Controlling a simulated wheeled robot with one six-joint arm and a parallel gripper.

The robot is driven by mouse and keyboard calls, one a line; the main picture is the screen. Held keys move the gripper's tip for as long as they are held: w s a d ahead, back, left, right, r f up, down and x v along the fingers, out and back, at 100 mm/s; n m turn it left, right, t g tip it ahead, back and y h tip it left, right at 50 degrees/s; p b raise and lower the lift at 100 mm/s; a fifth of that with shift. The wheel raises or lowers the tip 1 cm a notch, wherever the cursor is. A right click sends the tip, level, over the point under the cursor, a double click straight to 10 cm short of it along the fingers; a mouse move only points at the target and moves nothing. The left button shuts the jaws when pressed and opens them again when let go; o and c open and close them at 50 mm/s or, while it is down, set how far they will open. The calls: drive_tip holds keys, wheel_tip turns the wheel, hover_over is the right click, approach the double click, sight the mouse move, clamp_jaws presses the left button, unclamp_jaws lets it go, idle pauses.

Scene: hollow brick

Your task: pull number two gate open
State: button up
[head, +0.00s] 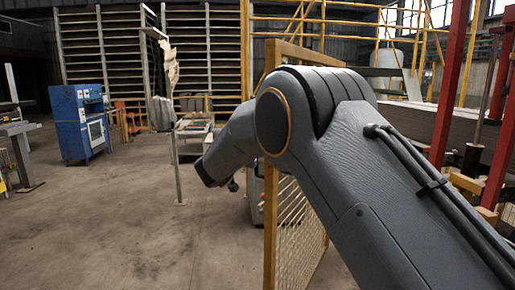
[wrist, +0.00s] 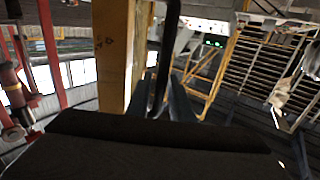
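The gate, a yellow frame with wire mesh (head: 270,225), stands just right of the middle in the head view, partly behind my arm. No number is readable on it. In the wrist view a yellow post (wrist: 114,55) stands upright close by, and a dark upright bar (wrist: 168,50), perhaps a handle, runs beside it. My gripper (wrist: 165,100) shows in the wrist view as dark grey fingers at the lower middle, with the bar's lower end between or in front of them. Whether they touch or grip it is unclear.
A blue machine (head: 80,122) stands at the left, and a thin post with a panel (head: 176,165) stands left of my arm. Red columns (head: 450,80) and beams crowd the right. Tall racks (head: 110,45) line the back. The concrete floor (head: 130,225) at left is clear.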

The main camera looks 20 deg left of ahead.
drive_tip(key=s+b, duration=0.3)
drive_tip(key=s, duration=0.4)
drive_tip(key=shift+s+a, duration=0.35)
drive_tip(key=shift+a, duration=0.05)
